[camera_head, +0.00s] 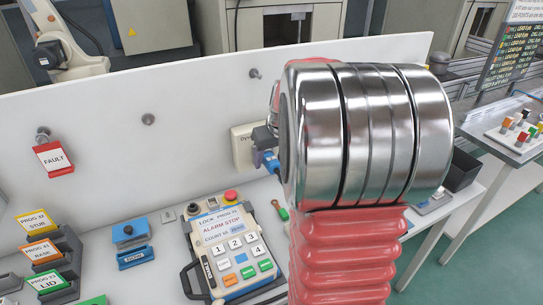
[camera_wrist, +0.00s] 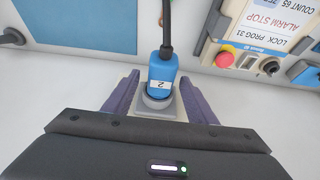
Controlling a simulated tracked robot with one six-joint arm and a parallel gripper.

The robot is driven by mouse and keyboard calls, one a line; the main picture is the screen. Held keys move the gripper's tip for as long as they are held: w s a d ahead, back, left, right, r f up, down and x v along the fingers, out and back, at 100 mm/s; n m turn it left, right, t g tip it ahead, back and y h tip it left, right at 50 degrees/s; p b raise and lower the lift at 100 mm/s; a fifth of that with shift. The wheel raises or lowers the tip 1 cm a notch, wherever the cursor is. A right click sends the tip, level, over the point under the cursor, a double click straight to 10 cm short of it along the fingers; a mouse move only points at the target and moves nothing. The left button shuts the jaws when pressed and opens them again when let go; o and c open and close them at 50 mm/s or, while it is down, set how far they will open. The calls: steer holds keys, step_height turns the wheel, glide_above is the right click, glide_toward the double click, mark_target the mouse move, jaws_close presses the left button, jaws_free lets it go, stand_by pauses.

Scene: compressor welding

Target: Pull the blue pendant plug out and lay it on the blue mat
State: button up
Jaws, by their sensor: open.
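The blue plug (camera_wrist: 163,68), labelled 2 and with a black cable, sits in a grey socket (camera_wrist: 158,105) in the wrist view. My gripper (camera_wrist: 160,92) is open, with one purple finger on each side of the plug and socket, apart from the plug. In the head view a bit of blue (camera_head: 268,160), apparently the plug, shows by the white wall box (camera_head: 243,147), mostly hidden behind my arm. A flat blue surface (camera_wrist: 85,22), apparently the blue mat, lies at the wrist view's upper left. The mat is not clear in the head view.
The pendant (camera_head: 233,245), reading ALARM STOP, lies on the white bench; its red button (camera_wrist: 226,58) shows right of the plug. Program holders (camera_head: 50,255) stand at left, a red FAULT tag (camera_head: 54,157) hangs on the panel. A dark box (camera_head: 461,171) stands at right.

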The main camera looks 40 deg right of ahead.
mark_target(277, 169)
steer(key=shift+c, duration=0.7)
jaws_close()
stand_by(0.8)
steer(key=shift+s, duration=0.1)
steer(key=shift+s+a, duration=0.25)
steer(key=shift+s, duration=0.55)
steer(key=shift+s+a, duration=0.25)
steer(key=shift+s, duration=0.5)
steer(key=shift+s+a, duration=0.25)
steer(key=shift+s, duration=0.55)
